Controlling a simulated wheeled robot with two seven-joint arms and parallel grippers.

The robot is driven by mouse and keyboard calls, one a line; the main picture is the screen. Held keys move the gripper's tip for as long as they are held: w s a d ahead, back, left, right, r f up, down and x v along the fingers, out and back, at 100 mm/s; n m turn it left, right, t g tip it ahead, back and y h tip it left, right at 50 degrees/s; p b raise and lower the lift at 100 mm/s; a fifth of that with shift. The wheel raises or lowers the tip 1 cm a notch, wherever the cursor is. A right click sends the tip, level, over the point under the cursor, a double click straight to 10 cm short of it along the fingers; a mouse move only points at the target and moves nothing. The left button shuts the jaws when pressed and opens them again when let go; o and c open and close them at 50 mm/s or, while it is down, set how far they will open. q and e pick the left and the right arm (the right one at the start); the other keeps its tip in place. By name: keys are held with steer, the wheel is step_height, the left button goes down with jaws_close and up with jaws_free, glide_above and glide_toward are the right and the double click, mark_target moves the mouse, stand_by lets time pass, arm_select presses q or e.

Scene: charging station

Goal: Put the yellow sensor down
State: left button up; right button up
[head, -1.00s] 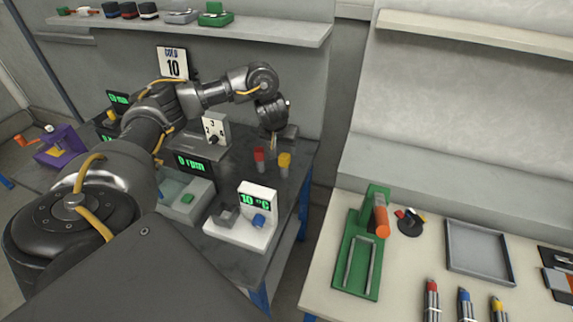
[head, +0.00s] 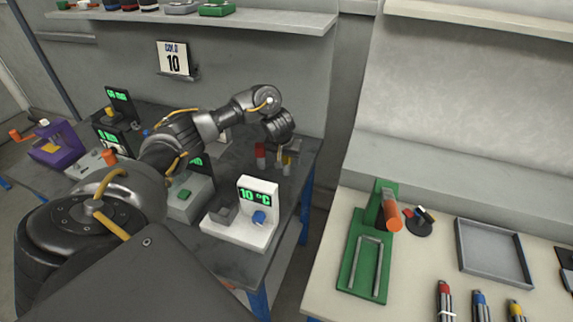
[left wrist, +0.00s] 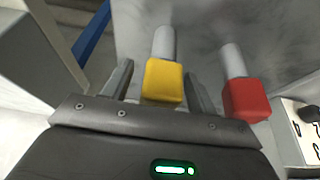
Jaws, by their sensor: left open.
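The yellow sensor (head: 287,164) stands upright on the dark table near its right end, partly hidden by my left gripper (head: 286,158) in the head view. In the left wrist view the sensor, a yellow block with a grey cylinder (left wrist: 163,80), lies between the two fingers of the left gripper (left wrist: 158,80). Gaps show on both sides of it, so the gripper is open around it. A red sensor of the same form (head: 260,155) stands just to the left in the head view; it is right of the fingers in the wrist view (left wrist: 243,98). My right gripper is out of view.
A white device reading 10 °C (head: 258,213) stands at the front of the dark table. A grey box with a green button (head: 186,195) is left of it. A pale table at right holds a green stand (head: 362,255) and grey tray (head: 493,252).

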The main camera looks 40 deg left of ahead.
arm_select(q)
steer(key=shift+s, duration=0.1)
steer(key=shift+c, duration=0.5)
steer(key=c, duration=1)
steer(key=shift+c, duration=0.2)
steer(key=shift+r, duration=0.15)
steer(key=shift+r, duration=0.3)
step_height(320, 180, up, 3)
steer(key=shift+r+p, duration=0.1)
steer(key=shift+p, duration=0.65)
steer(key=s+d+r+p, duration=0.8)
steer(key=d+r, duration=0.1)
steer(key=d, duration=0.2)
steer(key=shift+d+p, duration=0.25)
steer(key=shift+p, duration=0.1)
